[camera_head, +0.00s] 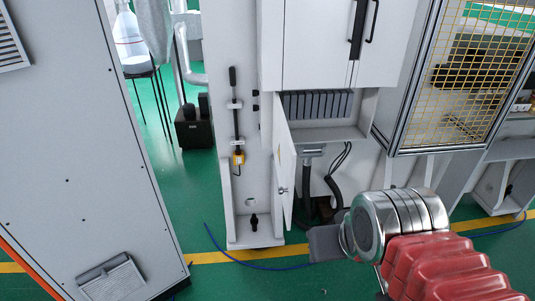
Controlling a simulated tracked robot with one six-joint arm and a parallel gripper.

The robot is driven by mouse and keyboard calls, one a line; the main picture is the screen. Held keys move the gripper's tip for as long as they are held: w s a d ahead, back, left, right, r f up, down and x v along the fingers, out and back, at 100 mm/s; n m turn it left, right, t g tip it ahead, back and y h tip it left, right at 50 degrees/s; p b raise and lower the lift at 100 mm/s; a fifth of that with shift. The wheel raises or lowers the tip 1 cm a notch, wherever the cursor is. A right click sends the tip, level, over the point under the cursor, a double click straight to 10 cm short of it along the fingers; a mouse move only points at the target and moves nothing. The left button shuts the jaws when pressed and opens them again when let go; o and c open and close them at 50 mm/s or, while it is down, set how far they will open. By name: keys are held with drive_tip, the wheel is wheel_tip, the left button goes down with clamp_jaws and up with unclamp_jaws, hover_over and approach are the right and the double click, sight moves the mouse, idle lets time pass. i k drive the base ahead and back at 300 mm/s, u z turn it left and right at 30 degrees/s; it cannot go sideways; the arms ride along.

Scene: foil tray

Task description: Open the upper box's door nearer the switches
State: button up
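The upper box (300,45) is a white cabinet at the top centre, cut off by the top edge. Its left door (318,40) and right door (388,45) look shut, with two black upright handles (356,30) near their seam. Small black parts, perhaps the switches (255,100), sit on the post left of the box. A row of dark grey modules (315,105) lies below the left door. My gripper (325,243) is grey, low in the picture, well below the doors and apart from them. Its fingers are seen edge-on and partly hidden by my wrist.
A narrow lower door (285,175) stands ajar below the box, close to my gripper. Black hoses (333,180) hang beside it. A yellow mesh guard (480,85) stands right, a large grey cabinet (80,140) left. A blue cable (250,263) lies on the green floor.

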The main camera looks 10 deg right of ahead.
sight(319, 35)
drive_tip(key=u, duration=0.1)
drive_tip(key=i, duration=0.9)
drive_tip(key=z, duration=0.05)
